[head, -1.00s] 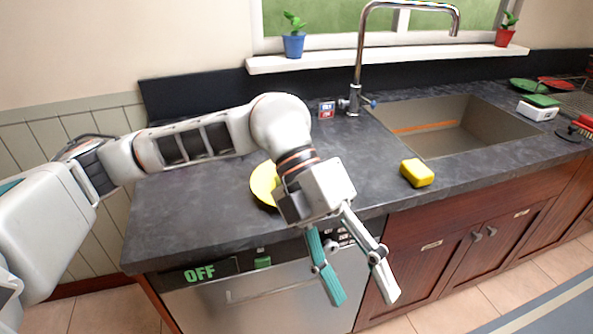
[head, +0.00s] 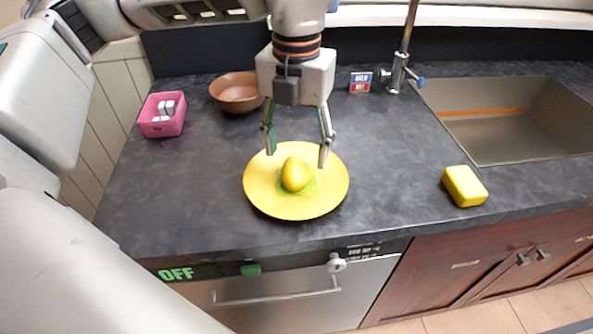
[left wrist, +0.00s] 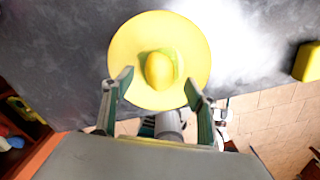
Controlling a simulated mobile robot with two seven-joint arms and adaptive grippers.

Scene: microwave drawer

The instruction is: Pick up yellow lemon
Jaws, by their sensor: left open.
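The yellow lemon (head: 295,174) lies on a yellow plate (head: 262,197) on the dark counter. A light green patch shows on the plate under and around the lemon. In the left wrist view the lemon (left wrist: 159,70) lies near the middle of the plate (left wrist: 197,43). My left gripper (head: 297,160) points down over the plate's far part, with its fingers spread and empty. In the left wrist view its fingertips (left wrist: 158,82) stand apart on either side, a little below the lemon in the picture. My right gripper is not in view.
A brown bowl (head: 234,105) and a pink box (head: 153,128) with white pieces stand at the back left. A yellow sponge (head: 464,187) lies right of the plate, before the sink (head: 520,140). A small sign (head: 361,82) stands behind. Counter around the plate is clear.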

